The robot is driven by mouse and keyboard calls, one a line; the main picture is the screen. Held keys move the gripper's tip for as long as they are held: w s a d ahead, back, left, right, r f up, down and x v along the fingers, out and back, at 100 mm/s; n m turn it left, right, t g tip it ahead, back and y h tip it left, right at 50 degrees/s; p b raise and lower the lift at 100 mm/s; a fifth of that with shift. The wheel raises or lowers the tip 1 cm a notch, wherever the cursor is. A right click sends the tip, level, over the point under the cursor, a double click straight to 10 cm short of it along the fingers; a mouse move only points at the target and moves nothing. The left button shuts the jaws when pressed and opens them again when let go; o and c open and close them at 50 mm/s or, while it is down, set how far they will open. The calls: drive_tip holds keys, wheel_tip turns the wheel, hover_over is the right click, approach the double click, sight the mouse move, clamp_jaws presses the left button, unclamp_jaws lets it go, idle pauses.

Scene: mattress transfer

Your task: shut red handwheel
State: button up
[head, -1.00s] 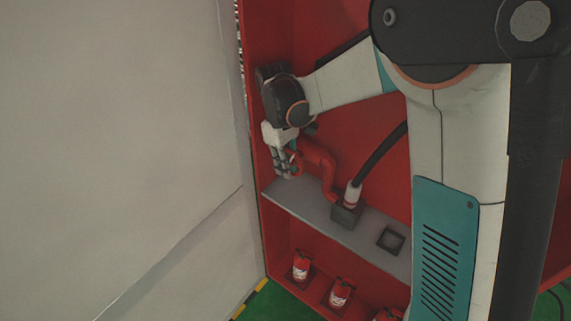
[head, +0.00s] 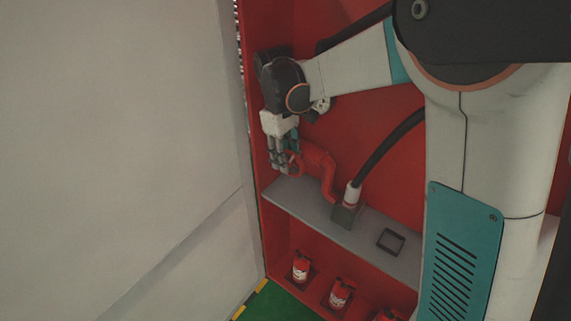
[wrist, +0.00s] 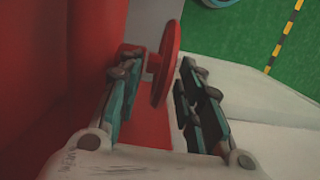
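The red handwheel (head: 294,163) is on the end of a red pipe (head: 318,158) in the red cabinet, partly hidden by my fingers in the head view. In the wrist view the handwheel (wrist: 169,62) shows nearly edge-on, as a red disc with a short stem on its left. My gripper (head: 282,166) points down at it. In the wrist view my gripper (wrist: 158,72) is open, its fingers spread to either side of the disc. A gap shows between the disc and the right fingers. The left fingertips are close to the stem; I cannot tell whether they touch.
A grey shelf (head: 292,197) lies below the pipe, with a black hose (head: 385,145) ending at it and an empty dark square holder (head: 391,242). Several fire extinguishers (head: 301,267) stand below. A pale wall or panel (head: 120,140) fills the left side.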

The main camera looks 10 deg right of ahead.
wheel_tip(320, 180, up, 6)
drive_tip(key=shift+r, duration=0.25)
drive_tip(key=shift+t+y, duration=0.3)
drive_tip(key=r+p, duration=0.1)
drive_tip(key=p, duration=0.2)
drive_tip(key=r+p, duration=0.1)
drive_tip(key=p, duration=0.2)
drive_tip(key=r+p, duration=0.2)
drive_tip(key=p, duration=0.2)
drive_tip(key=shift+d, duration=0.25)
drive_tip(key=r+p, duration=0.1)
drive_tip(key=p, duration=0.2)
drive_tip(key=shift+s+d+p, duration=0.1)
drive_tip(key=shift+s+p, duration=0.1)
drive_tip(key=shift+p, duration=0.2)
drive_tip(key=shift+s+r+t+y+p, duration=0.2)
drive_tip(key=shift+r+t+y+p, duration=0.1)
drive_tip(key=shift+p, duration=0.9)
wheel_tip(320, 180, down, 14)
drive_tip(key=shift+b, duration=1.05)
clamp_jaws()
